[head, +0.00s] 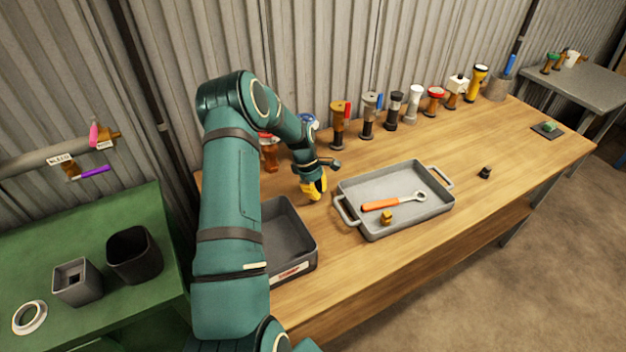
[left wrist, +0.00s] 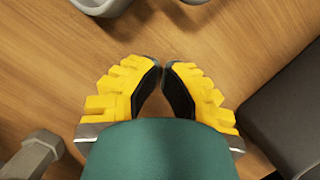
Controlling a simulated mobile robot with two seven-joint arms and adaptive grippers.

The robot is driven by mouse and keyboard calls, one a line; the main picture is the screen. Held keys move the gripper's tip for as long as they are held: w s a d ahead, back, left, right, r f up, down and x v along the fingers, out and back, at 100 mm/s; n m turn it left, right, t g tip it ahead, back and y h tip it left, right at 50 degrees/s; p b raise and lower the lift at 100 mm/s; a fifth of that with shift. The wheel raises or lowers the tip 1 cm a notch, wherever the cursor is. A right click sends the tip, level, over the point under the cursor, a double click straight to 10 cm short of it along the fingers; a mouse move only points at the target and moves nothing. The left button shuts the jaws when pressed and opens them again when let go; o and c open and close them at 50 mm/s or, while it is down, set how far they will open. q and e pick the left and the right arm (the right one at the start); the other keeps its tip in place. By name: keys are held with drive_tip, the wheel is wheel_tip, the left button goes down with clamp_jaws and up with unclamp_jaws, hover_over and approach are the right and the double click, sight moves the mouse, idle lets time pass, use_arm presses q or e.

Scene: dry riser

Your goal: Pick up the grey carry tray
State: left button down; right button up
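The grey carry tray (head: 440,206) lies flat on the wooden bench, with a loop handle at each short end. An orange-handled wrench (head: 385,204) and a small brass fitting (head: 387,217) lie in it. My left gripper (head: 314,190) has yellow fingers and is beside the tray's left end, apart from it. In the left wrist view its fingertips (left wrist: 162,66) are close together with a narrow gap, bare wood between them, nothing held. A grey curved part, apparently a tray handle (left wrist: 100,6), shows at that view's top edge. My right gripper is out of view.
A dark open bin (head: 290,240) stands left of the tray, near my left arm. Several valves and torches, including a yellow torch (head: 477,84), line the back of the bench. A small black knob (head: 485,172) lies right of the tray. The bench's right part is mostly clear.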

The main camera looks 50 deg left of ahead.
sight(347, 210)
use_arm(q)
drive_tip(key=d, duration=0.1)
drive_tip(key=w+d, duration=0.1)
drive_tip(key=d, duration=0.1)
drive_tip(key=shift+d, duration=0.45)
drive_tip(key=d, duration=0.1)
drive_tip(key=w+d, duration=0.1)
drive_tip(key=d, duration=0.3)
drive_tip(key=shift+w+d+p, duration=0.15)
drive_tip(key=shift+w+p, duration=0.1)
drive_tip(key=shift+p, duration=0.05)
drive_tip(key=v, duration=1.2)
drive_tip(key=shift+r, duration=0.1)
